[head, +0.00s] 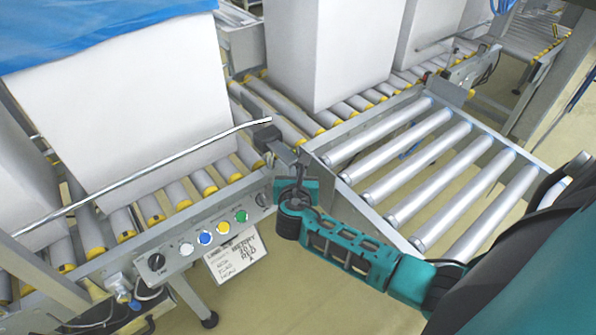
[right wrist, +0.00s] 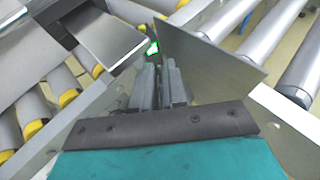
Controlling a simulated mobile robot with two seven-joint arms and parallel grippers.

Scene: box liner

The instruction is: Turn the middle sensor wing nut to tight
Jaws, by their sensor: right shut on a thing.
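My right gripper (head: 298,168) reaches in from the right to the sensor bracket (head: 284,152) at the conveyor's edge. A dark sensor block (head: 266,136) sits at the bracket's upper end. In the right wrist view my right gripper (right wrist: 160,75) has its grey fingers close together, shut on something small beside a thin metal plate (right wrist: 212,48). The middle sensor wing nut cannot be made out; the fingers hide the spot. A small green light (right wrist: 152,47) shows just beyond the fingertips. My left gripper is in neither view.
A white box with a blue liner (head: 130,100) stands on the rollers at the left, behind a metal guide rail (head: 160,160). A control panel (head: 205,240) with coloured buttons lies left of my gripper. A bare roller section (head: 430,160) is close on the right.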

